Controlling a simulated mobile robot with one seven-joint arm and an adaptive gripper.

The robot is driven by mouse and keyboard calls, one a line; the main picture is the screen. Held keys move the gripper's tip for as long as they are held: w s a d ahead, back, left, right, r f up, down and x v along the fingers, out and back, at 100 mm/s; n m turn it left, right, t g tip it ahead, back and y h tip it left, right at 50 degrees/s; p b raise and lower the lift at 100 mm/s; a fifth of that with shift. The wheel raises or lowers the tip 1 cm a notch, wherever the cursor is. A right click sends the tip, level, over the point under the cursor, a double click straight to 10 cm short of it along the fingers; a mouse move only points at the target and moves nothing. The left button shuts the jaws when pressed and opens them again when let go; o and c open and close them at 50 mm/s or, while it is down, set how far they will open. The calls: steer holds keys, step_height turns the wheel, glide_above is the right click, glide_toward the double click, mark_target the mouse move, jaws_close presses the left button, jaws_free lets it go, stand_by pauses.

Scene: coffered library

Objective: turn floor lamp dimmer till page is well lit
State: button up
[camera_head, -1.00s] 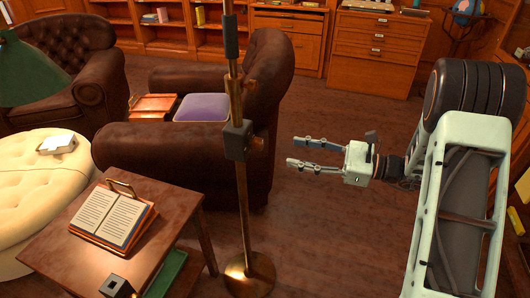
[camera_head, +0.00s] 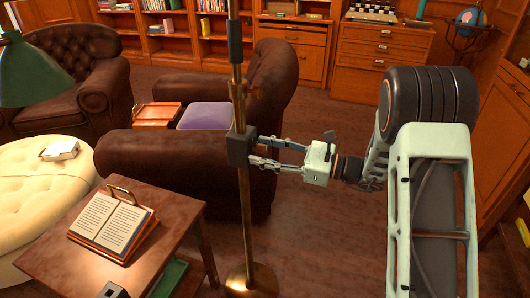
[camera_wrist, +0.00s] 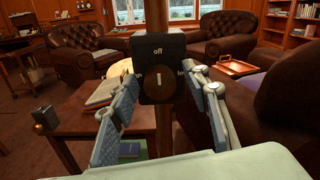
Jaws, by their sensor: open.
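The floor lamp's brass pole (camera_head: 245,210) stands upright on a round base. A dark dimmer box (camera_head: 238,150) is fixed to the pole. In the wrist view the box (camera_wrist: 158,48) reads "off" at the top, with side labels partly covered. Its round knob (camera_wrist: 158,84) has a pale upright mark pointing towards "off". My gripper (camera_head: 259,152) is open at the box, its fingers on either side of the knob in the wrist view (camera_wrist: 162,88). I cannot tell whether they touch it. The page is an open book (camera_head: 110,222) on a tilted stand.
The book stand is on a wooden side table (camera_head: 60,262) left of the pole. A green lampshade (camera_head: 32,72) is at the left edge. A brown leather armchair (camera_head: 165,165) is behind the pole. A cream ottoman (camera_head: 40,190) is at the left.

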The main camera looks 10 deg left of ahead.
steer(key=c, duration=1.2)
steer(key=shift+o, duration=0.2)
steer(key=shift+r+p, duration=0.15)
steer(key=shift+p, duration=0.3)
steer(key=shift+r+m+p, duration=0.1)
steer(key=shift+m+p, duration=0.6)
steer(key=shift+p, duration=0.1)
steer(key=m+p, duration=0.2)
steer(key=p, duration=0.1)
steer(key=shift+r, duration=0.1)
steer(key=m+p, duration=0.4)
steer(key=shift+f+m+p, duration=0.3)
steer(key=shift+m+p, duration=0.3)
steer(key=shift+p, duration=0.05)
steer(key=shift+f, duration=0.1)
